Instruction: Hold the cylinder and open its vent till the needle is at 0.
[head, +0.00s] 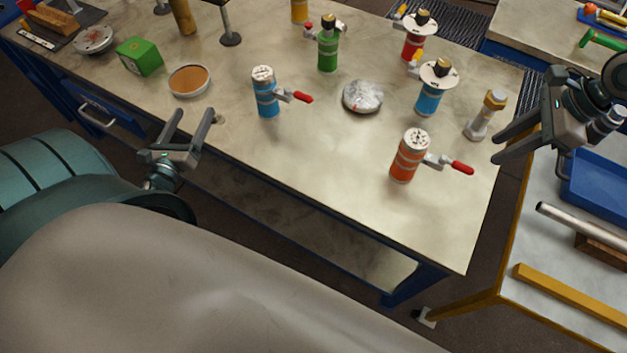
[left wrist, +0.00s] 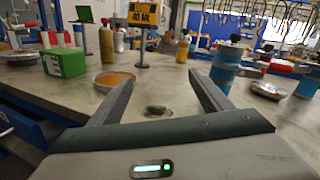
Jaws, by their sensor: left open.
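Several small cylinders stand upright on the table. A blue one (head: 265,98) and an orange one (head: 406,160) each have a white dial on top and a side vent with a red lever. A green one (head: 327,54) also has a side valve with a red end. The needles are too small to read. The blue cylinder also shows in the left wrist view (left wrist: 226,68), beyond the right finger. My left gripper (head: 195,112) is open and empty near the table's front edge, left of the blue cylinder. My right gripper (head: 496,149) is open and empty, right of the orange cylinder.
A blue vessel (head: 427,102) and a red vessel (head: 411,48) carry white flanges. A grey-white disc (head: 362,97), a bolt-like piece (head: 486,115), a round cork-coloured dish (head: 189,81) and a green box (head: 139,56) stand around. The front middle of the table is clear.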

